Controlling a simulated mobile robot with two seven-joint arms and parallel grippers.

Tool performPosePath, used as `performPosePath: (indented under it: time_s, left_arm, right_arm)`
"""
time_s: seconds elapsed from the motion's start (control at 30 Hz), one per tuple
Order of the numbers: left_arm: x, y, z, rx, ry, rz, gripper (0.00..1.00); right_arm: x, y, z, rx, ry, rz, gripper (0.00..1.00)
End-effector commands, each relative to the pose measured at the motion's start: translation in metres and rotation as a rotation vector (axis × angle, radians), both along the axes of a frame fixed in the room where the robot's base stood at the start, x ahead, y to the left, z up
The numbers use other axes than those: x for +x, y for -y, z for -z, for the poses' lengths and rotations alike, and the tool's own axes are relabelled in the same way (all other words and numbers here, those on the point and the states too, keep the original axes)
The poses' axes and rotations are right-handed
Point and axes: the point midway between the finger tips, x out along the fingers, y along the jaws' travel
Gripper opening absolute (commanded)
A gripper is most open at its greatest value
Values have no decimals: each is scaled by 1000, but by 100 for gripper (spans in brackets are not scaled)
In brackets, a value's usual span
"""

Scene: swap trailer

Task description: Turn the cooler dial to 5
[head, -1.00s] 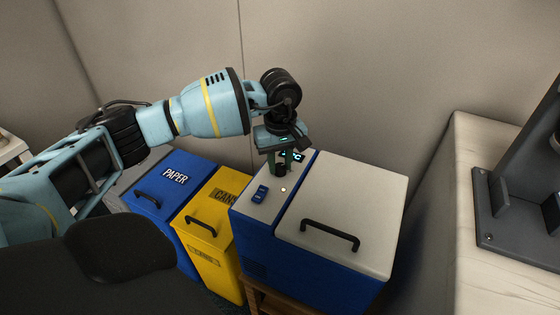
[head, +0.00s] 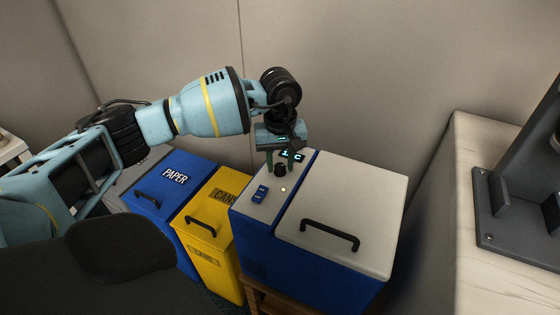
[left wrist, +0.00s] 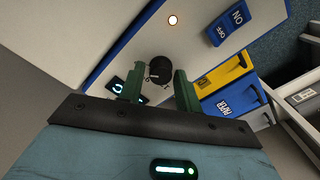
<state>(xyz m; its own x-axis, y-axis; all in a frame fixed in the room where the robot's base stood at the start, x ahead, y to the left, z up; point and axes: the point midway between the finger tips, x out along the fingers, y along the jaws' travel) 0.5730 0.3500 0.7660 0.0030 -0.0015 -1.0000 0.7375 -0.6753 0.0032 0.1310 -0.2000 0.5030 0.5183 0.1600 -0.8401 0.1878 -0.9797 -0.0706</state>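The cooler (head: 345,205) is a blue box with a pale lid and a control strip on its left. A black dial (head: 280,170) sits on that strip, beside a lit cyan display (head: 292,155) that ends in "C"; I cannot read its digit surely. My left gripper (head: 279,164) is above the dial, pointing down, open and empty. In the left wrist view the dial (left wrist: 160,70) shows between the two green fingers, with a gap on both sides. Its white pointer mark shows on the left side. My right gripper is not in view.
A blue switch (head: 260,194) marked "ON" in the left wrist view and a small lit lamp (head: 283,189) sit near the dial. The blue paper bin (head: 165,195) and yellow cans bin (head: 212,230) stand left. The wall is close behind; a pale counter (head: 490,240) is right.

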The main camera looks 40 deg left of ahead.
Motion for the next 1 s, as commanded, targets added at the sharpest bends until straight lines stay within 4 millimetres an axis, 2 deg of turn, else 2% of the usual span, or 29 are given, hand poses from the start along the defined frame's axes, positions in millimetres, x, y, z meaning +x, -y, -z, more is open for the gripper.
performPosePath:
  time_s: [0.03,0.1,0.43,0.8,1.0]
  left_arm:
    - [0,0,0,0,0,0,41]
    - [0,0,0,1,-1,-1,48]
    - [0,0,-2,1,-2,-2,48]
    - [0,0,-56,0,1,-1,48]
    - [0,0,-75,1,-1,-1,48]
  right_arm:
    - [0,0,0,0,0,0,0]
    - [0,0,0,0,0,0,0]
    - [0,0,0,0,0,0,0]
    - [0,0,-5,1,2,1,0]
    - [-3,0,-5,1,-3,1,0]
